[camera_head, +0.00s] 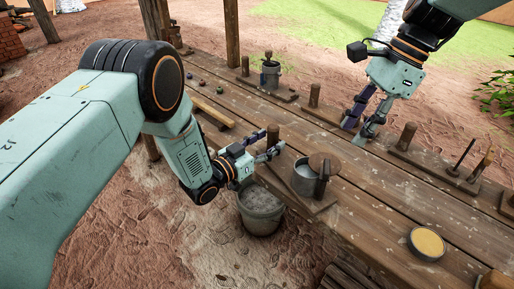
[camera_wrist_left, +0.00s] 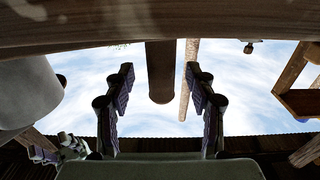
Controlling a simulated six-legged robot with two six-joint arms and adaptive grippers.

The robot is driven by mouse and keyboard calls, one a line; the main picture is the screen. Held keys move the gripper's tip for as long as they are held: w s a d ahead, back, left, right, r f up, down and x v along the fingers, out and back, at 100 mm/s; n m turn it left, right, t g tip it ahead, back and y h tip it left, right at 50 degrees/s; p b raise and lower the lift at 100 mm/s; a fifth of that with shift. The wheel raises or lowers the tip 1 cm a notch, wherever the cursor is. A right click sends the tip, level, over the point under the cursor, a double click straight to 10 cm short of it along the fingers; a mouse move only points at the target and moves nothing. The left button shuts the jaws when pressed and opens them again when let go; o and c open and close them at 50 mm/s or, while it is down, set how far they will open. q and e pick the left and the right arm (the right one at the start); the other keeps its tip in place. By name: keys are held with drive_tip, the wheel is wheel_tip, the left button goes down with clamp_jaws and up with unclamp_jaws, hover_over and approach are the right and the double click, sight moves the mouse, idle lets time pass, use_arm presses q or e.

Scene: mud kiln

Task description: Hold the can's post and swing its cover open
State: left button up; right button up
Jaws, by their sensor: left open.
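A grey metal can (camera_head: 304,181) stands on a wooden base board (camera_head: 322,207) on the table. A round brown cover (camera_head: 325,162) is at its rim, with a dark upright strip in front; part of the can's mouth shows. A wooden post (camera_head: 272,134) rises at the board's far left end. My left gripper (camera_head: 270,146) is open beside the post, and in the left wrist view the post (camera_wrist_left: 161,72) shows between its two spread fingers, touching neither visibly. My right gripper (camera_head: 356,126) is open and empty over the table, behind and right of the can.
A bucket (camera_head: 261,209) stands on the ground below my left gripper. A yellow-topped tin (camera_head: 427,243) is at the front right. Another can (camera_head: 270,74) is at the back. Boards with pegs (camera_head: 406,136) line the table's right side.

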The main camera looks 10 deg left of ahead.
use_arm(q)
drive_tip(key=shift+x, duration=1.25)
drive_tip(key=shift+w, duration=0.1)
drive_tip(key=shift+a, duration=0.1)
clamp_jaws()
